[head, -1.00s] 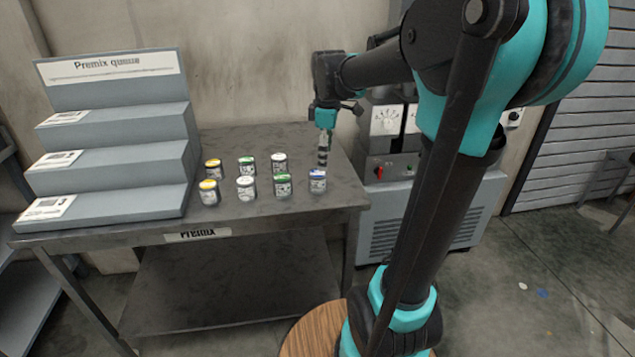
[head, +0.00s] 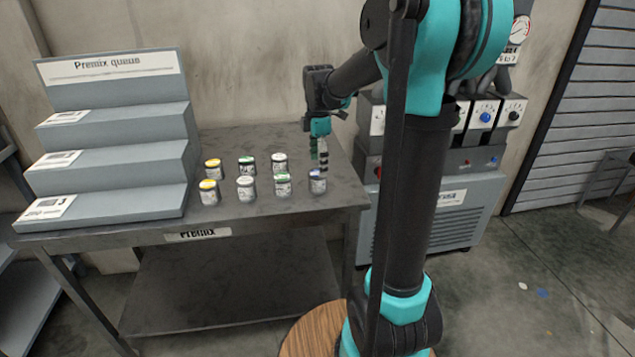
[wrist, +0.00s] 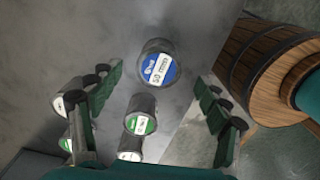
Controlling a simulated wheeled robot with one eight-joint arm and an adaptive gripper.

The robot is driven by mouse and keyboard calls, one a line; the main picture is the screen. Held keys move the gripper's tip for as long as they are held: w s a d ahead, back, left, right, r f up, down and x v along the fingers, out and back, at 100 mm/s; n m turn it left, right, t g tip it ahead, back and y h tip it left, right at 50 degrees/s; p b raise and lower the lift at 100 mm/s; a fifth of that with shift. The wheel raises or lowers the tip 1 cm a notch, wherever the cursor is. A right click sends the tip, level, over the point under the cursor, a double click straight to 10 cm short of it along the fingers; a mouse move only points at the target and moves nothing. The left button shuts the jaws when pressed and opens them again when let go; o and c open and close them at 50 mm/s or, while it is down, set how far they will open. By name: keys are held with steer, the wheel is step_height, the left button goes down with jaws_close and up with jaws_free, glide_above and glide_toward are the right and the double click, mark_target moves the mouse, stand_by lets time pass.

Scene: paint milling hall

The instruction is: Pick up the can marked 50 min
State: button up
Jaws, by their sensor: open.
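The can marked 50 min (wrist: 158,66) has a blue lid with a white label. It stands upright on the table, and in the head view it is the rightmost can (head: 317,184) of the front row. My gripper (head: 320,156) is over the table's right part, close above and slightly behind this can. In the wrist view the open fingers of my gripper (wrist: 158,80) lie left and right of the can, with nothing between them touching it. The can appears ahead, beyond the fingertips.
A green-lidded can (head: 283,186) and a white-lidded can (head: 246,189) stand left of it, with several more cans beside and behind. A stepped Premix queue rack (head: 120,120) stands at the table's left. A machine (head: 430,215) stands right of the table (head: 330,215).

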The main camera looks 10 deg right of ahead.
mark_target(318, 178)
steer(key=shift+w+a+f, duration=0.1)
steer(key=shift+f, duration=3.1)
steer(key=shift+c, duration=0.4)
steer(key=c, duration=1.3)
steer(key=shift+r, duration=0.1)
